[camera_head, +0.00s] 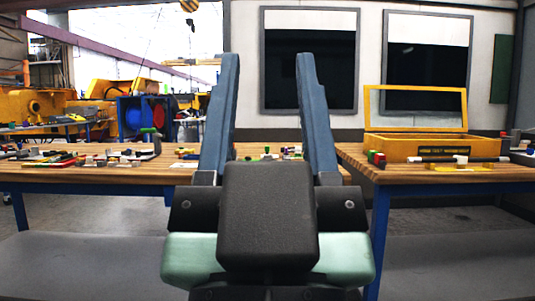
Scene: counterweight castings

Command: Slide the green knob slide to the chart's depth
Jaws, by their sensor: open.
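My gripper (267,58) stands upright in the foreground, its two blue-grey fingers wide apart with nothing between them. It hides part of the workbenches behind. A small green piece (150,131) tops a dark upright part on the left bench. Another small green piece (379,159) sits beside a red one at the left end of the right bench. Both are apart from my gripper and beyond it. I cannot tell which, if either, is the green knob slide. I cannot make out a depth chart.
The left bench (95,180) holds several small tools and parts. The right bench (420,175) carries an open yellow box (400,147) with a raised framed lid, and a dark rod with pale fittings (455,159). Blue legs support the benches. Grey floor shows below.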

